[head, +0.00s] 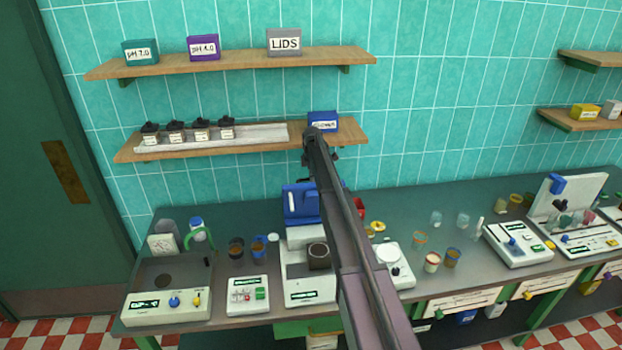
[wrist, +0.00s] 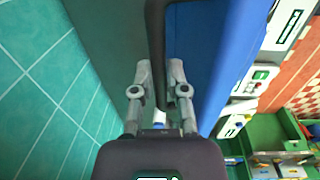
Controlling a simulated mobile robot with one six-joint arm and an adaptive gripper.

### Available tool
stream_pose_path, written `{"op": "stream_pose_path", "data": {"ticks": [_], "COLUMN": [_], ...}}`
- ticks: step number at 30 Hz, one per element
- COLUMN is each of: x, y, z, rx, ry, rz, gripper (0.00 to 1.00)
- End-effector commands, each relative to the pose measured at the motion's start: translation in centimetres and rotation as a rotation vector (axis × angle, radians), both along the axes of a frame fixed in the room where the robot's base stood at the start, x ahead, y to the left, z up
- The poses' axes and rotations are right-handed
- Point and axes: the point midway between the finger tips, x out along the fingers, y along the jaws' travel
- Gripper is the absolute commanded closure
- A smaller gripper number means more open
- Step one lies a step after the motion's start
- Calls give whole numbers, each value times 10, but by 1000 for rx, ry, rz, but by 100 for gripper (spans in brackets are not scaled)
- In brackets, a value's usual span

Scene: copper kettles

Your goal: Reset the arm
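My arm reaches up across the middle of the head view, in front of the bench. My gripper (head: 305,178) shows small and dark at its far end, above a blue-topped machine (head: 298,202) and below the lower shelf. In the wrist view the two grey fingers of my gripper (wrist: 160,70) stand apart with a gap between them. A dark narrow strip shows between and beyond the fingertips beside a large blue surface (wrist: 215,60); I cannot tell how far away it is. I see no object held.
The lower shelf (head: 125,155) bears several dark-topped jars and a blue box (head: 322,122) close to the arm. The upper shelf (head: 230,65) holds labelled boxes. The bench (head: 270,222) carries devices and cups, with a white scale (head: 393,265) right of the arm. A tiled wall (head: 420,130) stands behind.

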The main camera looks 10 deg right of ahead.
Motion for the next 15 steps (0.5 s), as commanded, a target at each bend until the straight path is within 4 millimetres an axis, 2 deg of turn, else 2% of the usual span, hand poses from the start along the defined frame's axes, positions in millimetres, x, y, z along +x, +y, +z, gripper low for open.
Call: {"op": "stream_pose_path", "data": {"ticks": [1,3,15], "x": [-1,-1,0], "y": [-1,-1,-1], "z": [0,0,1], "rx": [-1,-1,-1], "ry": [1,1,1], "rz": [0,-1,-1], "gripper": [66,47,47]}}
